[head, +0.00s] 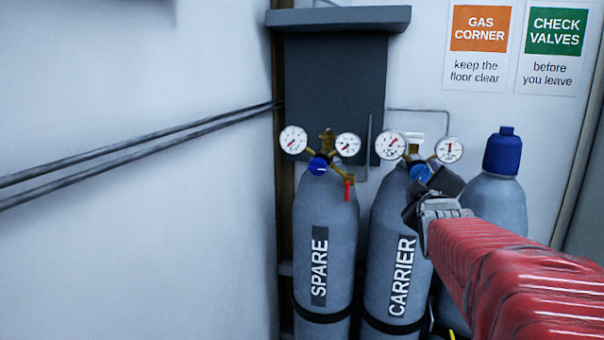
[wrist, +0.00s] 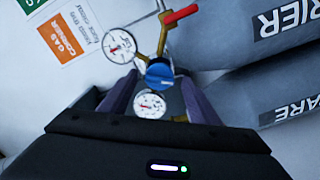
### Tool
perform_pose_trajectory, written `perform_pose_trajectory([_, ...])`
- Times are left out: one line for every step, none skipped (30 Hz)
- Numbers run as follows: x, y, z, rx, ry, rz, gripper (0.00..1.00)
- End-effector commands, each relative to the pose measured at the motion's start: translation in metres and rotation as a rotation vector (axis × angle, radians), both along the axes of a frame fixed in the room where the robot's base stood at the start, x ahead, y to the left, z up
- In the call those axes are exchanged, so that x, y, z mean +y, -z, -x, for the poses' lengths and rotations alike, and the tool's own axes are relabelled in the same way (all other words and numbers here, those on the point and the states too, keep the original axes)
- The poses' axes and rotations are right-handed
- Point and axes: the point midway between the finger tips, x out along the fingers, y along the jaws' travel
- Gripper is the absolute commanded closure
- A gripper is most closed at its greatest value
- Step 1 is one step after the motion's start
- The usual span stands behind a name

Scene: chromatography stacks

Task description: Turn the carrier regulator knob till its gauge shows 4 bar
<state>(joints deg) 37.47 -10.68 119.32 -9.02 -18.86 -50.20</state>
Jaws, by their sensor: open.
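The carrier cylinder (head: 402,265) stands upright against the wall, its label facing me. Its regulator has a blue knob (head: 420,173) between two round white gauges, the left one (head: 390,146) and the right one (head: 449,150). My gripper (head: 426,192) is at the regulator and partly covers the cylinder's top. In the wrist view the jaws are open, one either side of the blue knob (wrist: 160,74); I cannot tell whether they touch it. One gauge (wrist: 119,46) shows beyond the jaws, the other (wrist: 150,104) between them. The scales are too small to read.
The spare cylinder (head: 325,255) stands close on the left with its own gauges, blue knob (head: 318,166) and red lever (head: 348,189). A blue-capped cylinder (head: 497,200) stands right, partly behind my arm. Pipes (head: 140,145) run along the left wall.

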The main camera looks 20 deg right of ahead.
Motion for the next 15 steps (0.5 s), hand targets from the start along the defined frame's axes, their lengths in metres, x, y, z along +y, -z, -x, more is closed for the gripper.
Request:
perform_pose_trajectory([0.0004, 0.0000, -0.0003, 0.000, -0.001, 0.000, 0.44])
perform_pose_trajectory([0.0006, -0.0001, -0.0004, 0.000, -0.001, 0.000, 0.44])
perform_pose_trajectory([0.0007, 0.0000, -0.0004, 0.000, -0.001, 0.000, 0.44])
perform_pose_trajectory([0.0008, -0.0001, -0.0004, 0.000, -0.001, 0.000, 0.44])
perform_pose_trajectory([0.0009, 0.0000, -0.0005, 0.000, -0.001, 0.000, 0.46])
perform_pose_trajectory([0.0009, 0.0000, -0.0005, 0.000, -0.001, 0.000, 0.49])
perform_pose_trajectory([0.0010, 0.0000, -0.0006, 0.000, -0.002, 0.000, 0.51])
perform_pose_trajectory([0.0011, 0.0001, -0.0005, 0.000, -0.002, 0.000, 0.53])
perform_pose_trajectory([0.0013, 0.0000, -0.0006, 0.000, -0.002, 0.000, 0.56])
perform_pose_trajectory([0.0013, 0.0000, -0.0006, 0.000, -0.002, 0.000, 0.58])
perform_pose_trajectory([0.0013, -0.0001, -0.0007, 0.000, -0.002, 0.000, 0.60])
perform_pose_trajectory([0.0014, 0.0000, -0.0007, 0.000, -0.002, 0.000, 0.63])
perform_pose_trajectory([0.0014, 0.0001, -0.0007, 0.000, -0.002, 0.000, 0.65])
perform_pose_trajectory([0.0015, 0.0000, -0.0008, 0.000, -0.002, 0.000, 0.67])
perform_pose_trajectory([0.0015, 0.0001, -0.0008, 0.001, -0.003, 0.000, 0.70])
